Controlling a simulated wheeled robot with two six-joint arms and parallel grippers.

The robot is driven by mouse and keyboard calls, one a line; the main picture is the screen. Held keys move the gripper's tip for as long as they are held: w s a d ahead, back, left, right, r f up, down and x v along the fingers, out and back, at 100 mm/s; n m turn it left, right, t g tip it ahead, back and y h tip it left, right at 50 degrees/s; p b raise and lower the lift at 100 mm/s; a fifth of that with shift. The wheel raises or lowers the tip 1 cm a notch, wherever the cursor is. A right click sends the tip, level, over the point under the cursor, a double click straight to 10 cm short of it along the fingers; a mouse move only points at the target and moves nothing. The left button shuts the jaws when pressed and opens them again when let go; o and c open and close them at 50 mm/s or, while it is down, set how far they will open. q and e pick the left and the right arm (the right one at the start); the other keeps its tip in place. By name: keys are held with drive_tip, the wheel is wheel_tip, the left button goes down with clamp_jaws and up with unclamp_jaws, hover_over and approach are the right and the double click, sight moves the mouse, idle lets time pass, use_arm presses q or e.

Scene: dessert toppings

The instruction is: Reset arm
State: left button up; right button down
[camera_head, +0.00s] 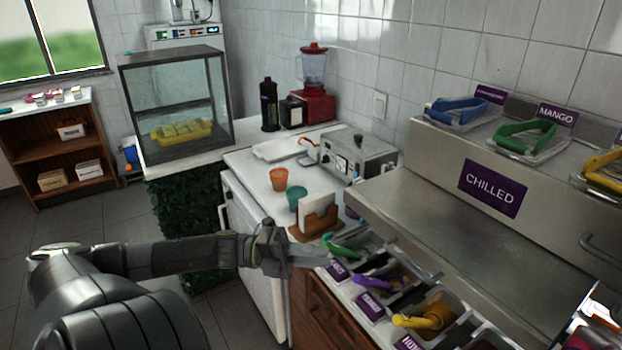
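My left arm comes in from the lower left. Its gripper (308,257) points right, over the front edge of the counter near the topping containers. Whether its fingers are open or shut is not clear, and I see no object held in it. The closest topping container has green tongs (345,246) in it, just to the right of the fingertips; I cannot tell whether they touch. My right gripper is not in view.
Purple tongs (372,283) and yellow tongs (422,321) lie in containers farther right. An orange cup (279,179), a teal cup (297,199) and a brown holder (318,219) stand behind my gripper. The steel chilled unit (440,230) fills the right side.

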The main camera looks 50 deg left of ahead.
use_arm(q)
drive_tip(key=shift+s+a, duration=0.25)
drive_tip(key=shift+a, duration=0.1)
idle(0.3)
